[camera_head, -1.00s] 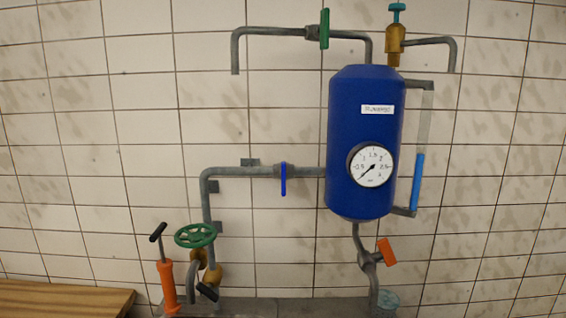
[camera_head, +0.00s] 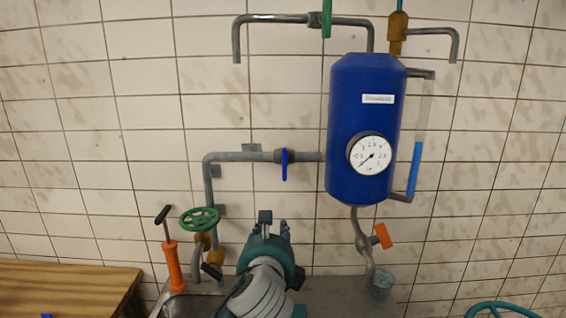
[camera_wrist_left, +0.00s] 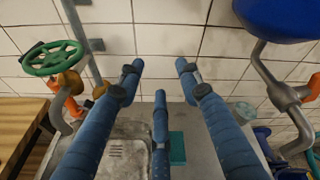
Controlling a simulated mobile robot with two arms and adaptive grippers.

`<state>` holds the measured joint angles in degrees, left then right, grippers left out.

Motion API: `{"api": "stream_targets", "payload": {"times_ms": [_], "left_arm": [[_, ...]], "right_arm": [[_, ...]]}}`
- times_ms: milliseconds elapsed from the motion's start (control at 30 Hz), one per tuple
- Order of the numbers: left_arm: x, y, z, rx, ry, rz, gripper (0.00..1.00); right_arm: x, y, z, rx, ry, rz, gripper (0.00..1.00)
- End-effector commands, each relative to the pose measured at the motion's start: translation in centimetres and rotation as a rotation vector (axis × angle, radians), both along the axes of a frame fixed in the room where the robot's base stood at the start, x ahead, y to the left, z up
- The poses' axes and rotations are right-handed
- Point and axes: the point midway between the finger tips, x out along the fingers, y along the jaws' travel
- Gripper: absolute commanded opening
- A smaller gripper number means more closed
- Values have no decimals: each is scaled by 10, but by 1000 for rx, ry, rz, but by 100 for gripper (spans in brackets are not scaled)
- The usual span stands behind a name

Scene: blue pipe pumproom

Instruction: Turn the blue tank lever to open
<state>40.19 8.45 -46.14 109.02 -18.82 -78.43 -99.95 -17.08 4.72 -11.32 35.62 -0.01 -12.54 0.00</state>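The blue tank lever (camera_head: 284,165) hangs straight down from a valve on the horizontal grey pipe (camera_head: 240,156), left of the blue tank (camera_head: 350,110). It stands crosswise to the pipe. My left gripper (camera_head: 272,226) is below the lever in the head view, pointing toward the wall and apart from the lever. In the left wrist view its blue fingers (camera_wrist_left: 160,75) are spread open with nothing between them. The tank's underside (camera_wrist_left: 285,20) shows at that view's top right; the lever is not seen there. My right gripper is not in view.
A green handwheel (camera_head: 199,219) and an orange pump (camera_head: 172,265) stand left of my gripper. An orange-handled valve (camera_head: 381,236) is under the tank, right of my gripper. A wooden bench (camera_head: 60,285) is at lower left. The tiled wall around the lever is clear.

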Motion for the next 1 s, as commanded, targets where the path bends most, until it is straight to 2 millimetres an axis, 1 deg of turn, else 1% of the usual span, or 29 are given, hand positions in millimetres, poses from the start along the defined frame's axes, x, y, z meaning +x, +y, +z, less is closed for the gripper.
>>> {"api": "stream_targets", "payload": {"times_ms": [33, 100, 200, 300, 367, 467, 800, 900, 1000], "left_arm": [[11, -7, 35, 140, -76, -27, 35], [20, -14, 69, 306, -151, -49, 35], [26, -21, 102, 471, -222, -60, 35], [31, -24, 119, 555, -254, -61, 35], [35, -25, 123, 575, -261, -60, 35], [46, -25, 125, 580, -261, -59, 35], [109, -25, 125, 576, -259, -61, 35], [122, -25, 124, 573, -261, -60, 35], [131, -25, 123, 573, -260, -62, 35]], "right_arm": [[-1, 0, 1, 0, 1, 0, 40], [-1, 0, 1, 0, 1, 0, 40], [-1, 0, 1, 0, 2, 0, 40], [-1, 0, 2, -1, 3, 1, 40], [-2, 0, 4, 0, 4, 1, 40], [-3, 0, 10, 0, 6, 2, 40], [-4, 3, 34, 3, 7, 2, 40], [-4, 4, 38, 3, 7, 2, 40], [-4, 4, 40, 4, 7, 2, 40]]}}
